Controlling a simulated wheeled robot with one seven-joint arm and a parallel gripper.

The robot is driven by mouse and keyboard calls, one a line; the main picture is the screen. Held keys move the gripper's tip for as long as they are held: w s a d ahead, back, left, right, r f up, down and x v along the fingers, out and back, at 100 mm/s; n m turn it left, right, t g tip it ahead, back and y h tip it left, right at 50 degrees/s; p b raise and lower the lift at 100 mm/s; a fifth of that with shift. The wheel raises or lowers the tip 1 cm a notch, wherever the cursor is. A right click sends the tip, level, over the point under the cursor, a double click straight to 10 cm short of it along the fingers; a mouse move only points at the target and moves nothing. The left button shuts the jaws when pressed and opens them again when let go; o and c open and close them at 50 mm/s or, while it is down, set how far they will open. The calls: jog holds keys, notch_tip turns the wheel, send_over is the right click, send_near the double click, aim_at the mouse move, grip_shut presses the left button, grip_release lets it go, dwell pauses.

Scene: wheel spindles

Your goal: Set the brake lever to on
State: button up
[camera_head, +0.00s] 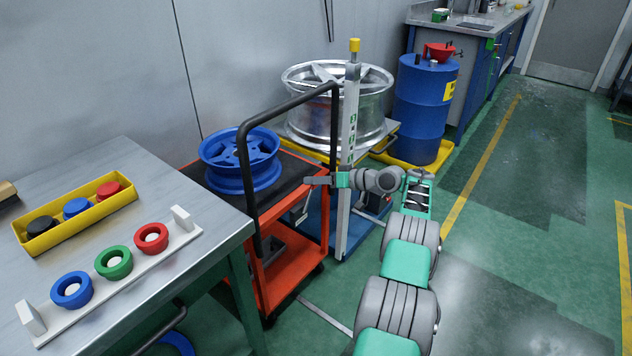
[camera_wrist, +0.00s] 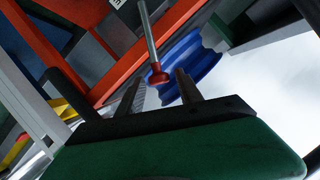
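The brake lever (camera_wrist: 150,38) shows in the wrist view as a grey rod with a dark red knob (camera_wrist: 158,77) at its end. In that picture the rod slants down from the top, in front of the orange cart frame (camera_wrist: 195,17). My gripper (camera_wrist: 158,92) has its two dark fingers apart, and the knob appears between and just beyond their tips; I see no contact. In the head view my gripper (camera_head: 312,181) is beside the orange cart (camera_head: 290,262), near the upright post. I cannot clearly make out the lever there. A white label at the wrist view's top edge is cut off.
A blue wheel (camera_head: 240,165) lies on the cart, inside a black handle bar (camera_head: 252,190). A grey post (camera_head: 348,150) with a yellow cap stands close to my gripper. A silver wheel (camera_head: 336,108) and blue drum (camera_head: 425,95) are behind. Floor at right is clear.

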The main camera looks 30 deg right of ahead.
jog(key=shift+s+d, duration=0.15)
jog(key=shift+d, duration=0.05)
jog(key=p+v, duration=0.2)
jog(key=v, duration=0.5)
jog(key=shift+s+d+r, duration=0.15)
jog(key=shift+s, duration=0.15)
